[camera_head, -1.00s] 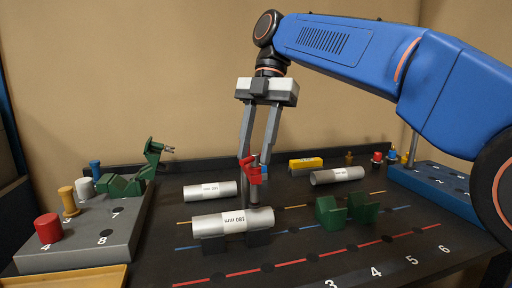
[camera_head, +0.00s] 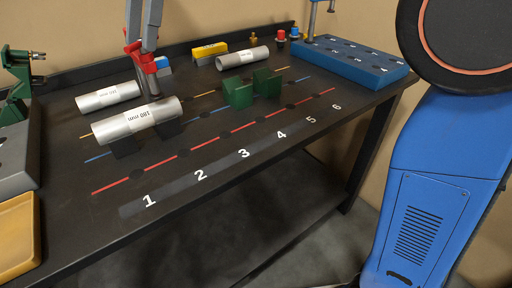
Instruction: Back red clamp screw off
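The red clamp (camera_head: 140,63) stands at the right part of a silver pipe labelled 180 mm (camera_head: 113,127), which rests on dark supports. A grey post rises from the clamp area. My gripper (camera_head: 142,43) points down from the top edge, its two grey fingers on either side of the clamp's upper end. The screw is small and largely hidden between the fingertips, so I cannot tell whether they touch it.
Another silver pipe (camera_head: 108,96) lies behind. Green V-blocks (camera_head: 238,92) stand to the right, with a third pipe (camera_head: 243,59) and a yellow block (camera_head: 209,50) beyond. A blue rack (camera_head: 356,68) is at far right. The numbered front strip is clear.

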